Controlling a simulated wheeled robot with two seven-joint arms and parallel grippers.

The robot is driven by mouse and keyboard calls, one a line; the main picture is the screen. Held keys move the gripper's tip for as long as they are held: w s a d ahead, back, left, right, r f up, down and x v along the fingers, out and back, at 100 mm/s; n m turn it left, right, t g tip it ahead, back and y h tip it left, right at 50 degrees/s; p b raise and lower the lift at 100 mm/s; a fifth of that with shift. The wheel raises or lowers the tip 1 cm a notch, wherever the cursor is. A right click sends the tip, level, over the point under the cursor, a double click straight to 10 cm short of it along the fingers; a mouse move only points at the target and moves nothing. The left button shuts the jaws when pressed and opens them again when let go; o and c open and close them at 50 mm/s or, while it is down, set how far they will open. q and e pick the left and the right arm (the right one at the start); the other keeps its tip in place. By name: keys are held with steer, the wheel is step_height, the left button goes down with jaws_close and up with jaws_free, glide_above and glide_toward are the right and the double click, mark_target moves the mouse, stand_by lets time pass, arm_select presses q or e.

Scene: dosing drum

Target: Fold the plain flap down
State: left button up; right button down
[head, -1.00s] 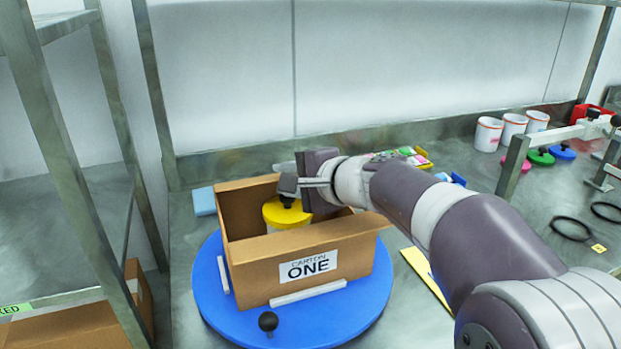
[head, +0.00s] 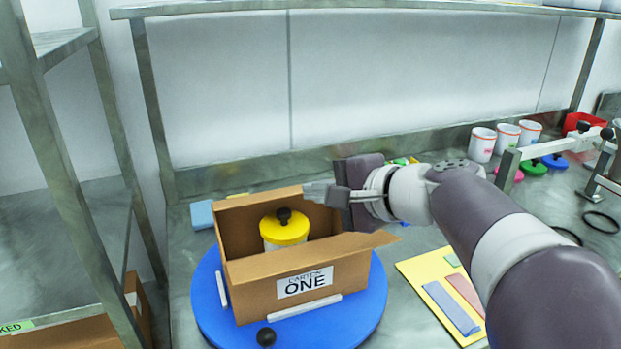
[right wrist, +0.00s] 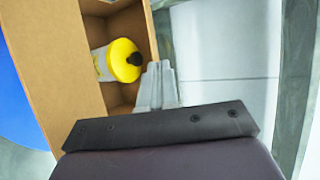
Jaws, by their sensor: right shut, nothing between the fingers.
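An open brown carton (head: 248,275) labelled CARTON ONE stands on a blue round turntable (head: 215,318). A plain flap (head: 366,241) sticks outward at its right end. A white drum with a yellow lid (head: 284,230) and black knob stands inside; the lid also shows in the right wrist view (right wrist: 122,60). My right gripper (head: 318,192) is shut and empty, above the carton's back right rim, to the right of the drum. Its fingers show close together beside the carton wall in the right wrist view (right wrist: 157,86). My left gripper is out of view.
White strips (head: 305,307) brace the carton on the turntable, and a black knob (head: 266,337) stands at its front. A yellow board (head: 420,272) with coloured strips lies to the right. White cups (head: 482,144) stand at the back right. A metal shelf frame (head: 150,120) rises on the left.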

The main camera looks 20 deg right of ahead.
steer(key=w+a+r+n+g+y+p, duration=0.1)
steer(key=a+r+p, duration=0.1)
steer(key=r+p, duration=0.35)
steer(key=w+a+r+n+g+y+p, duration=0.1)
steer(key=w+a+r+g+p, duration=0.1)
steer(key=r+p, duration=0.35)
steer(key=n+g+h+p, duration=0.8)
steer(key=n+p, duration=0.5)
steer(key=p, duration=1.2)
glide_above(280, 196)
steer(key=f+p, duration=0.1)
steer(key=f, duration=0.2)
steer(key=w+f+p, duration=0.1)
steer(key=f, duration=0.1)
steer(key=f+p, duration=0.1)
steer(key=f, duration=0.2)
steer(key=shift+w+f, duration=0.2)
steer(key=shift+f, duration=0.15)
steer(key=f+p, duration=0.1)
steer(key=s+f+p, duration=0.1)
steer(key=f, duration=0.1)
steer(key=shift+s+d+f, duration=0.1)
steer(key=shift+s, duration=0.05)
steer(key=shift+s+f, duration=0.15)
steer(key=shift+f, duration=0.2)
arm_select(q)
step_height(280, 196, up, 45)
